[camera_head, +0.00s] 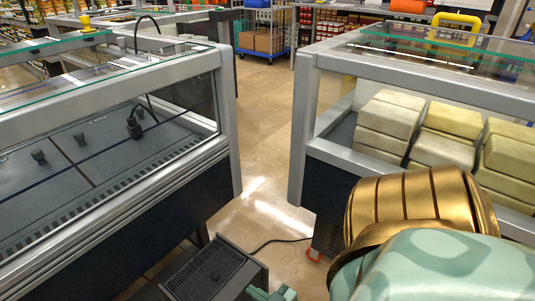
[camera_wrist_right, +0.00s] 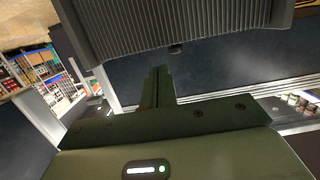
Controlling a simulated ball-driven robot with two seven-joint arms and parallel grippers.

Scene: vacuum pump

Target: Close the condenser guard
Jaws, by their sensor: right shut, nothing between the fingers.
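The condenser guard (camera_head: 212,272) is a dark grey ribbed panel. It juts out at a tilt from the low front of the left display case, near the bottom of the head view. In the right wrist view the ribbed guard (camera_wrist_right: 190,30) fills the top, with a small dark tab on its lower edge. My right gripper (camera_head: 272,293) shows as a small green part at the bottom edge, just right of the guard. In the wrist view its fingers (camera_wrist_right: 158,85) are together and empty, below the guard; I cannot tell whether they touch it. My left gripper is not in view.
The left display case (camera_head: 228,120) is glass-sided with dark trays. The right case (camera_head: 300,130) holds pale blocks. Between them is a tiled floor (camera_head: 265,125) with a black cable (camera_head: 275,241). A blue trolley (camera_head: 263,50) with boxes stands at the back.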

